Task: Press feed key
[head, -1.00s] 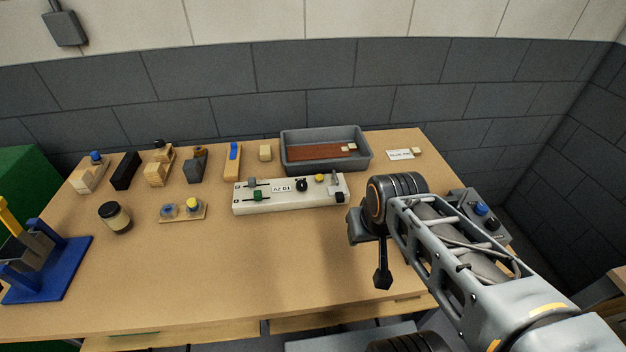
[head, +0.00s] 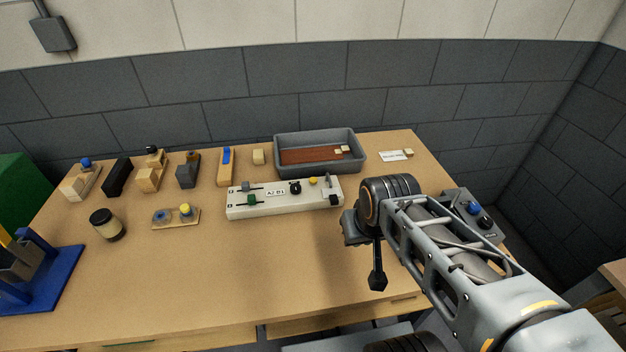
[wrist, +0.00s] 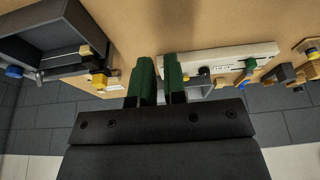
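No key labelled as feed is legible. A white control panel (head: 285,207) marked A2 01 lies mid-bench, with a green knob (head: 252,200), a black knob (head: 295,187), a yellow button (head: 313,181) and a dark switch at its right end. It also shows in the wrist view (wrist: 245,57), right of my fingers.
A grey tray (head: 361,165) holding a brown sheet stands behind the panel. Several wooden and dark fixtures line the back left. A jar (head: 108,225) and a small board (head: 163,225) with two knobs sit in front. A blue stand (head: 60,278) is far left. The front middle is bare.

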